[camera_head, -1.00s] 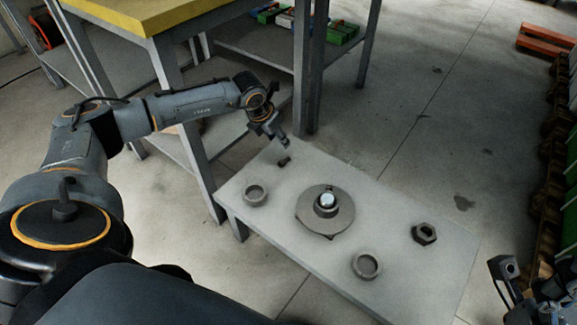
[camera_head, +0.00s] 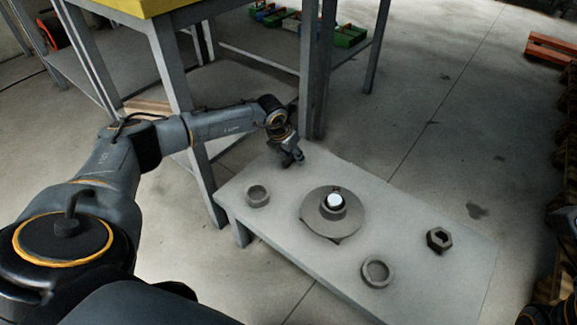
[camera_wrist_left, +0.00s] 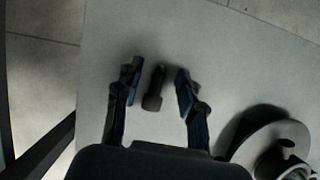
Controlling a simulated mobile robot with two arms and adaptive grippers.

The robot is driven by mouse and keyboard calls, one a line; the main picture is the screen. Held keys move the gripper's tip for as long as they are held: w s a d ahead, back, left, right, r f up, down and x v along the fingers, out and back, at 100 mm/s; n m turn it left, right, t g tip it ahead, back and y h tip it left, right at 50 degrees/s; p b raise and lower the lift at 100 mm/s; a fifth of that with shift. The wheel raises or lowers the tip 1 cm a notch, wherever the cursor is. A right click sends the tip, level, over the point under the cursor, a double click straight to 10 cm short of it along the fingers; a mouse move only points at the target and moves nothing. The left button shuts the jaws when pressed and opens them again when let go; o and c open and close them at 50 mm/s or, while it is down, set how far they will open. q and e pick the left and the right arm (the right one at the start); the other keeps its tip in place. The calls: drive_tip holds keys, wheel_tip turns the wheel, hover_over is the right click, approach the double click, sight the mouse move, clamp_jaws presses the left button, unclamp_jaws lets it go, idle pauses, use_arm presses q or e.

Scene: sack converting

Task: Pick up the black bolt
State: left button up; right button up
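The black bolt (camera_wrist_left: 154,90) lies on the grey table (camera_wrist_left: 230,60) in the left wrist view, between the two spread fingers of my left gripper (camera_wrist_left: 158,85), with a gap on each side. In the head view my left gripper (camera_head: 291,159) is at the far left part of the table (camera_head: 420,205), low over it, and hides the bolt there.
A round flange (camera_head: 318,220) with a bright centre stands mid-table. Two rings (camera_head: 257,196) (camera_head: 377,272) and a large nut (camera_head: 439,239) lie around it. A yellow-topped bench (camera_head: 165,60) stands behind at the left.

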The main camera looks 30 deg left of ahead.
use_arm(q)
clamp_jaws()
drive_tip(key=shift+r, duration=0.2)
